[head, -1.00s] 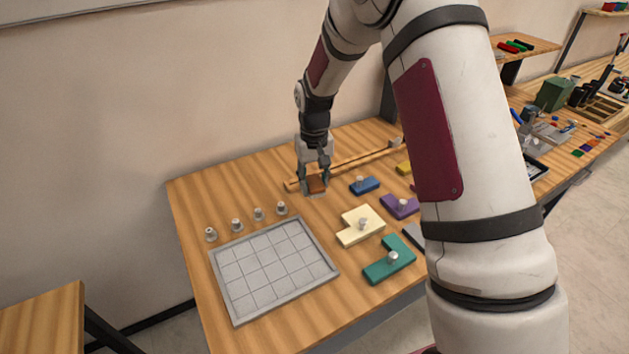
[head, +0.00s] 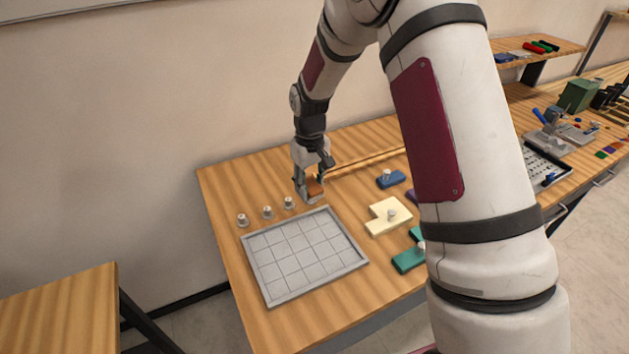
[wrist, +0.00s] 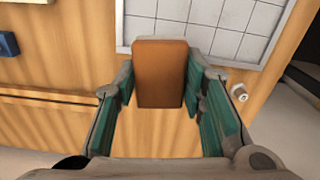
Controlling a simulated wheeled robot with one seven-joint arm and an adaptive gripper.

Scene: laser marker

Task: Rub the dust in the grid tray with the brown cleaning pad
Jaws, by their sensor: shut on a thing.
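The brown cleaning pad (head: 314,188) is held between the fingers of my gripper (head: 309,187), which is shut on it. In the wrist view the pad (wrist: 160,73) sits between the two green-lined fingers of my gripper (wrist: 160,95). The grey grid tray (head: 262,288) lies on the wooden table, in front of the gripper in the head view. The pad is near the tray's back edge; in the wrist view its far end overlaps the edge of the tray (wrist: 225,35). I cannot make out dust in the tray.
Small metal pegs (head: 267,212) stand along the tray's back edge, left of my gripper. A cream block (head: 388,216), a blue block (head: 391,179) and a teal block (head: 408,260) lie right of the tray. A wooden rail (head: 365,160) lies behind.

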